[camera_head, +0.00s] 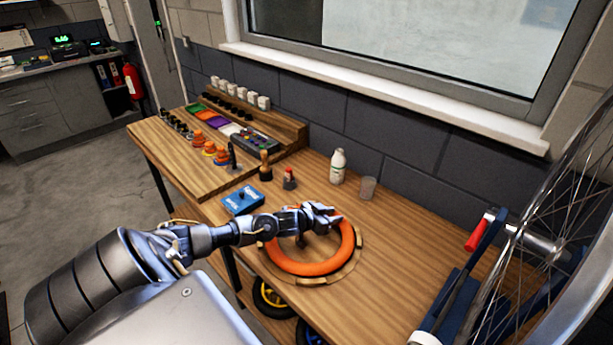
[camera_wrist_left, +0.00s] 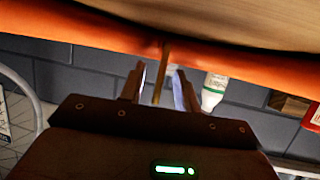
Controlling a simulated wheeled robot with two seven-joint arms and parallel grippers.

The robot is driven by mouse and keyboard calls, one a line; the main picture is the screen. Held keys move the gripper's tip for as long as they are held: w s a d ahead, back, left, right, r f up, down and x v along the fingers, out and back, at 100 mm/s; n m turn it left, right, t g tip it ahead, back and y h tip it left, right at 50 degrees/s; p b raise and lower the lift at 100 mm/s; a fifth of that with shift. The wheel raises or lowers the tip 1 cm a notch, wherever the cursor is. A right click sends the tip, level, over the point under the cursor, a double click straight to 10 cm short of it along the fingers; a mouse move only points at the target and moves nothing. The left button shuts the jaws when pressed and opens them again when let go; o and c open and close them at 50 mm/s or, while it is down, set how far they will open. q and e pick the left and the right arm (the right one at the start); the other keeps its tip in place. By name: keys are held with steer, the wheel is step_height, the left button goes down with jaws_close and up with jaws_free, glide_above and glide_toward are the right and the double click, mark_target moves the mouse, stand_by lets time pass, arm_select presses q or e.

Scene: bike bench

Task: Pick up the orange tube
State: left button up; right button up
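The orange tube (camera_head: 300,268) is a ring lying on a round wooden stand (camera_head: 312,281) on the bench. My left gripper (camera_head: 333,217) is over the far part of the ring, and my arm hides some of the ring's far left side. In the left wrist view the tube (camera_wrist_left: 90,30) runs across the top, just beyond the fingertips (camera_wrist_left: 160,72). The two fingers are apart, and a thin tan piece shows in the gap between them. Whether the fingers touch the tube I cannot tell. My right gripper is not in view.
A white bottle (camera_head: 338,167) and a clear cup (camera_head: 368,188) stand behind the ring. A blue box (camera_head: 242,200) lies left of it. A wheel (camera_head: 560,215) in a blue stand with a red handle (camera_head: 480,231) is at the right. The bench between is clear.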

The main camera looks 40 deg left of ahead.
arm_select(q)
steer(key=shift+w+f, duration=0.2)
steer(key=shift+w, duration=0.3)
steer(key=shift+s, duration=0.1)
jaws_close()
steer(key=shift+r, duration=0.1)
